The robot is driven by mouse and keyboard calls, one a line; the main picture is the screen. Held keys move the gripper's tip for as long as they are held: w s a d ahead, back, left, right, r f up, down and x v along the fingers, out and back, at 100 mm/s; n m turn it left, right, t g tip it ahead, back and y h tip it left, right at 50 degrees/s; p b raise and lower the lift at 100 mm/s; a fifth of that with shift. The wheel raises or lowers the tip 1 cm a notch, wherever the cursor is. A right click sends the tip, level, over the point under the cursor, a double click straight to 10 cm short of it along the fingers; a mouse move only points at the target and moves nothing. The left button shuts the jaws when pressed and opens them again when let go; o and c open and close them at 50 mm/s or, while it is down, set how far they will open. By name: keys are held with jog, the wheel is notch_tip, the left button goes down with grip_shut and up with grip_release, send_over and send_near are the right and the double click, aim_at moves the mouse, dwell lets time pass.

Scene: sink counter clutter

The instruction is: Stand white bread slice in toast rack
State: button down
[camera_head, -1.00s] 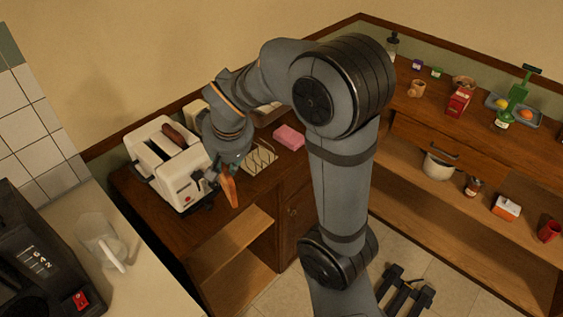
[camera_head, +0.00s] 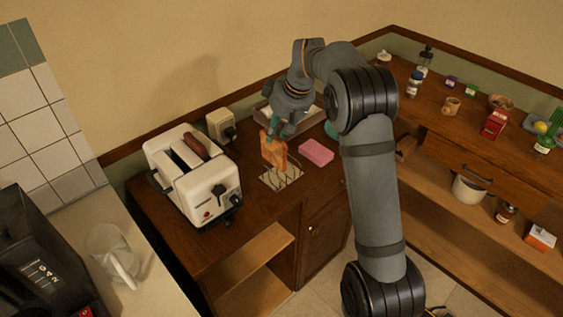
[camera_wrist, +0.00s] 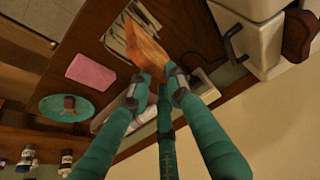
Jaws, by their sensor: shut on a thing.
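The bread slice (camera_head: 273,151), orange-brown in this light, hangs upright from my gripper (camera_head: 276,129). It also shows in the wrist view (camera_wrist: 150,52). My teal fingers (camera_wrist: 160,80) are shut on its edge. The wire toast rack (camera_head: 283,180) stands on the wooden counter, below and just in front of the slice. In the wrist view the rack's wire loops (camera_wrist: 121,38) lie beside the slice, partly covered by it. I cannot tell whether the slice's lower edge touches the wires.
A white toaster (camera_head: 205,192) with a dark brown slice (camera_head: 196,145) in its slot stands left of the rack. A pink sponge (camera_head: 316,152) lies right of it. Bare counter lies in front.

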aim_at(276, 149)
jog(key=shift+f+p, duration=0.3)
jog(key=shift+f, duration=3.1)
jog(key=shift+f, duration=0.2)
jog(key=c, duration=1.6)
grip_release()
jog(key=shift+r, duration=0.4)
jog(key=b+v, duration=0.1)
jog(key=v, duration=1)
jog(key=shift+s+d+r, duration=0.2)
jog(key=shift+d+r, duration=0.05)
